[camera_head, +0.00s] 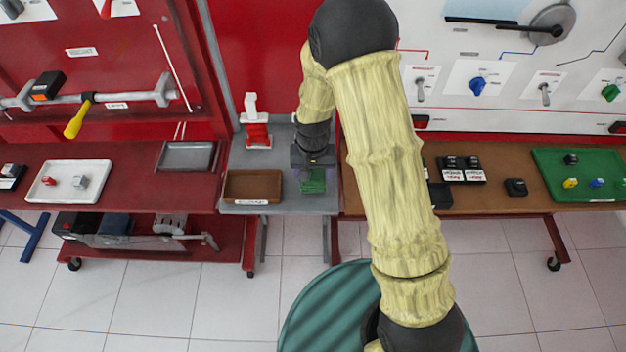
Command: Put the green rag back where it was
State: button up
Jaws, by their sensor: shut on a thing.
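The green rag (313,184) is a small dark green patch at the grey middle table, just right of the brown tray. My gripper (313,172) points down from above and is shut on the rag. The rag shows below the fingers, near the table's front part. I cannot tell whether the rag touches the table top. My arm comes down from the upper right and hides part of the area behind the gripper.
A brown tray (253,185) stands left of the gripper, with a red and white object (256,128) behind it. A white tray (68,198) and grey tray (186,156) lie on the red bench at left. A green tray (606,187) lies at far right.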

aim_at(313, 177)
jog(key=shift+f, duration=1.7)
jog(key=shift+f, duration=0.1)
jog(key=o, duration=1)
notch_tip(313, 177, up, 12)
jog(key=shift+r, duration=0.15)
